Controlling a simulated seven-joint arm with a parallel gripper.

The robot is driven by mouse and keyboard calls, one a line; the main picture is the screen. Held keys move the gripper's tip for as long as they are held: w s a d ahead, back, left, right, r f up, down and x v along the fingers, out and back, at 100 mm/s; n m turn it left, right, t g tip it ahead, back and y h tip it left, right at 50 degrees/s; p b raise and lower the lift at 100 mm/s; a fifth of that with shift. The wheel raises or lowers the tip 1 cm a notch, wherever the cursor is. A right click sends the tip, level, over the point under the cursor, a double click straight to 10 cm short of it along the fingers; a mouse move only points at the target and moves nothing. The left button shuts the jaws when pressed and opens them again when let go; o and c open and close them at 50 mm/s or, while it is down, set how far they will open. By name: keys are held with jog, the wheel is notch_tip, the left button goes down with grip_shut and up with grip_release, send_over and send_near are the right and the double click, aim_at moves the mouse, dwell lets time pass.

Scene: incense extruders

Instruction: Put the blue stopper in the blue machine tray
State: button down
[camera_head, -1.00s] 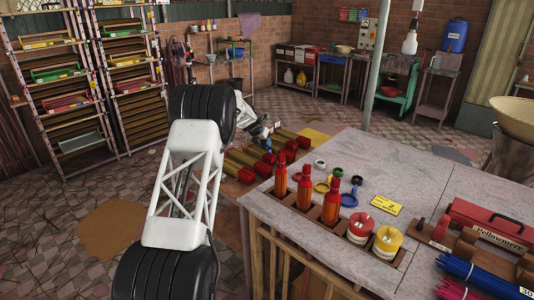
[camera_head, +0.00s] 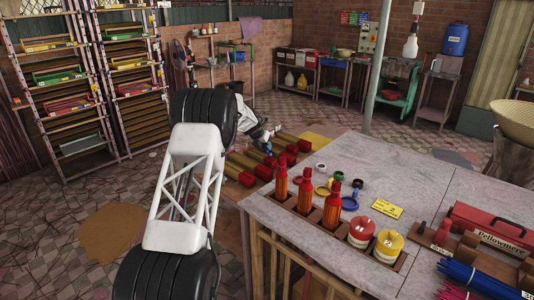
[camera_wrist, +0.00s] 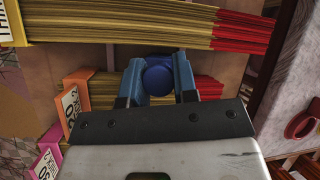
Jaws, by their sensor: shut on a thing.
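My gripper (camera_wrist: 158,82) is shut on the blue stopper (camera_wrist: 158,76), whose round dark blue body shows between the two blue-grey fingers in the wrist view. Stopper and gripper are above bundles of yellow sticks with red ends (camera_wrist: 215,97). In the head view my gripper (camera_head: 268,134) is small, beyond the left end of the grey worktable, over the same bundles. The stopper is hard to make out there. I cannot pick out a blue machine tray with certainty in either view; a blue ring-shaped piece (camera_head: 350,203) lies on the worktable.
The grey worktable (camera_head: 400,165) holds several red-capped orange bottles (camera_head: 305,190), coloured rings and a yellow card (camera_head: 387,208). Shelves with coloured trays (camera_head: 70,104) stand at the left. Orange and pink tags (camera_wrist: 70,103) stand at the bundle ends. Floor at the left is open.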

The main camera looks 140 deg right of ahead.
jog(key=shift+r, duration=5)
